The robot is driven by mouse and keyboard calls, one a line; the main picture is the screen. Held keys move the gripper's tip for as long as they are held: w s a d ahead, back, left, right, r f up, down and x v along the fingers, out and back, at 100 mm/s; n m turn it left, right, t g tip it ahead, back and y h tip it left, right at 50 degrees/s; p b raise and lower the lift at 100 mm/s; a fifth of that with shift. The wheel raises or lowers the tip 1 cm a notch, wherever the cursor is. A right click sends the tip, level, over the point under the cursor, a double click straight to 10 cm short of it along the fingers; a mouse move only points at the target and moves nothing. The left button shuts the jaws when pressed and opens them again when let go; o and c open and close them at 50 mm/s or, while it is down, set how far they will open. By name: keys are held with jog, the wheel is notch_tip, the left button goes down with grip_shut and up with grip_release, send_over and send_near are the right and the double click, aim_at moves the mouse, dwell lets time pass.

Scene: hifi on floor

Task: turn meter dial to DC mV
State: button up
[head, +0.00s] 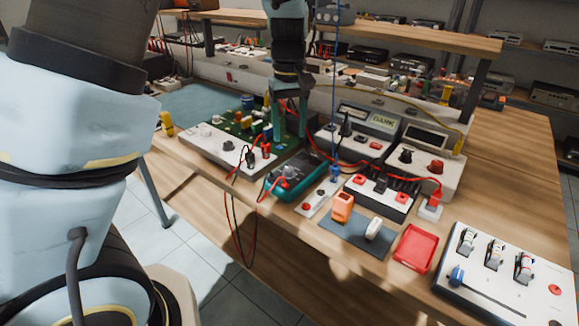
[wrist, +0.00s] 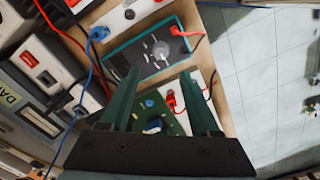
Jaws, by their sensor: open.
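The meter (head: 297,177) is a teal-edged handheld unit with a dark face, lying on the workbench in front of the green circuit board. In the wrist view the meter (wrist: 132,60) lies beyond my fingertips, with its dial (wrist: 160,48) near the middle of its face amid white markings. The markings are too small to read, so the dial's setting cannot be told. My gripper (head: 289,132) is open and empty, above the circuit board and behind the meter. Its two green fingers also show in the wrist view (wrist: 160,80), apart from the dial.
Red and black leads (head: 262,196) run around the meter and hang over the bench's front edge. The circuit board (head: 240,127) lies under my gripper. Instruments with a display (head: 383,121) stand to the right. A red tray (head: 415,248) and a switch panel (head: 500,270) lie further right.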

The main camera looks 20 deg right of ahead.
aim_at(289, 168)
notch_tip(289, 168, down, 10)
jog(key=shift+f+p, duration=0.15)
jog(key=shift+p, duration=0.6)
jog(key=shift+a, duration=0.1)
grip_shut()
